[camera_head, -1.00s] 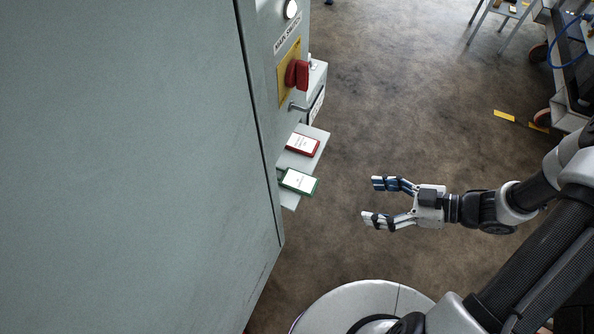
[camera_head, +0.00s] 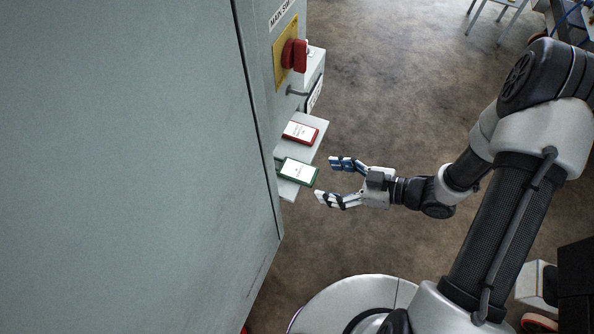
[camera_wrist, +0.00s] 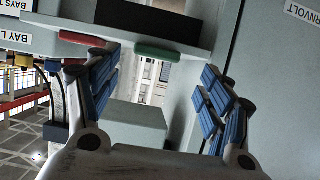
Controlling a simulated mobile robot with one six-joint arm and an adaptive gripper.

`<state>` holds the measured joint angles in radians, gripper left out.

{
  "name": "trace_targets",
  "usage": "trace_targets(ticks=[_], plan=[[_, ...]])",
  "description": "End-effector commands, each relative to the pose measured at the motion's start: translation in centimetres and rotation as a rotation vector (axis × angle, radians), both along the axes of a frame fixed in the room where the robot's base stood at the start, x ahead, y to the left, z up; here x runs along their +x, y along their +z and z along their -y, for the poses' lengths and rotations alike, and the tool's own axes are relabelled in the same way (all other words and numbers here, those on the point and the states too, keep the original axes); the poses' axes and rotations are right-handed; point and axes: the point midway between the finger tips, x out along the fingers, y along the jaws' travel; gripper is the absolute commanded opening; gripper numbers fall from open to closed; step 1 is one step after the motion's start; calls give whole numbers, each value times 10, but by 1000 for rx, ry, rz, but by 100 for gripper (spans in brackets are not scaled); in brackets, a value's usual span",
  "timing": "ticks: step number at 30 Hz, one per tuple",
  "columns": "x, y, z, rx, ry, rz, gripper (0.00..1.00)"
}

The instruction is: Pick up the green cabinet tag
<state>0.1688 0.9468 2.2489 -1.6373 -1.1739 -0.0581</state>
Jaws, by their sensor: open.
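The green cabinet tag (camera_head: 298,172), with a white label face, lies on a small grey shelf (camera_head: 288,193) on the side of the cabinet in the head view. A red tag (camera_head: 300,132) lies on the same shelf behind it. My gripper (camera_head: 328,180) is open and empty, just right of the green tag and apart from it. In the wrist view the fingers (camera_wrist: 160,95) stand wide apart. Beyond them the green tag's edge (camera_wrist: 158,52) shows at the shelf edge, roughly centred between the fingers, with the red tag's edge (camera_wrist: 82,39) to its left.
The large grey cabinet (camera_head: 120,170) fills the left of the head view. A red switch handle (camera_head: 294,55) on a yellow plate sits above the shelf. A grey box (camera_head: 314,75) stands behind the shelf.

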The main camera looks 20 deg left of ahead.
Motion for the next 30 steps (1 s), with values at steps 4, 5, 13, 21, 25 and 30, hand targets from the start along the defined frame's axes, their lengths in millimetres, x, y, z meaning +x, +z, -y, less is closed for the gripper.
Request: trace_targets(ticks=[4, 5, 13, 21, 25, 30], plan=[[7, -10, -23, 0, 7, 3, 73], [7, -12, -26, 0, 6, 2, 73], [9, -16, -41, 0, 0, 1, 73], [9, -16, -40, 0, 1, 1, 64], [9, -16, -40, 0, 1, 1, 55], [9, -16, -40, 0, 1, 1, 44]])
